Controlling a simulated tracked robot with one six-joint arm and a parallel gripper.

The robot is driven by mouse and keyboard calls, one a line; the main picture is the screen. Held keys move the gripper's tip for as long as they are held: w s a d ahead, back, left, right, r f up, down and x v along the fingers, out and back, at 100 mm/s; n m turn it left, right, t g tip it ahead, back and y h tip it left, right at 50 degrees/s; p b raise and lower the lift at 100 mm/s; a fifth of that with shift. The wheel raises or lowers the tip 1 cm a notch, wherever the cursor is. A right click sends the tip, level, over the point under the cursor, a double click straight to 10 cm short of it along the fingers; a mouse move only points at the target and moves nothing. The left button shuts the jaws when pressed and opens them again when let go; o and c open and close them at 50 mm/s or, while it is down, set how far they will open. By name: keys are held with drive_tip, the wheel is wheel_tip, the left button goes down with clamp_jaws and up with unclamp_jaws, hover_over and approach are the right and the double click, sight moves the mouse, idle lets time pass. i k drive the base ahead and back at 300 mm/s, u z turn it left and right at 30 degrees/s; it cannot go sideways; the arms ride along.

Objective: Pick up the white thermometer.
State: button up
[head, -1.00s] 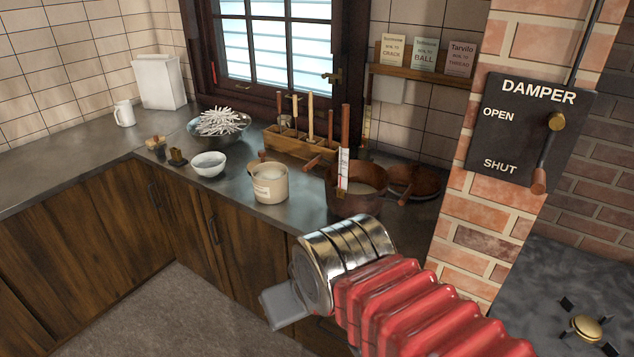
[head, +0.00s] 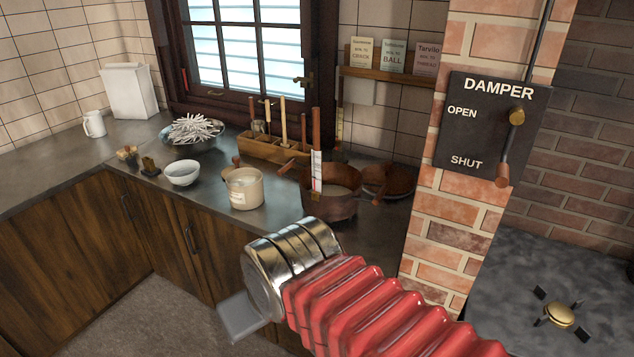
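The white thermometer (head: 316,170) stands nearly upright at the front left of the copper pot (head: 332,206). It has a white scale strip with fine markings and a brown upper part. Its lower end is at the pot; I cannot tell how it is held there. My gripper (head: 243,318) is low in the picture, in front of the counter and below the pot, apart from the thermometer. Only one grey finger shows past the silver cuff; the rest is hidden, so its opening cannot be judged.
A cream crock (head: 244,188) and a white bowl (head: 183,174) stand left of the pot. A wooden rack (head: 262,149) of tools is behind, and a brown pan (head: 388,180) is right. The brick pillar (head: 442,215) bounds the right side.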

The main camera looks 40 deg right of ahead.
sight(316, 153)
drive_tip(key=z, duration=0.05)
drive_tip(key=i, duration=1)
drive_tip(key=u, duration=0.05)
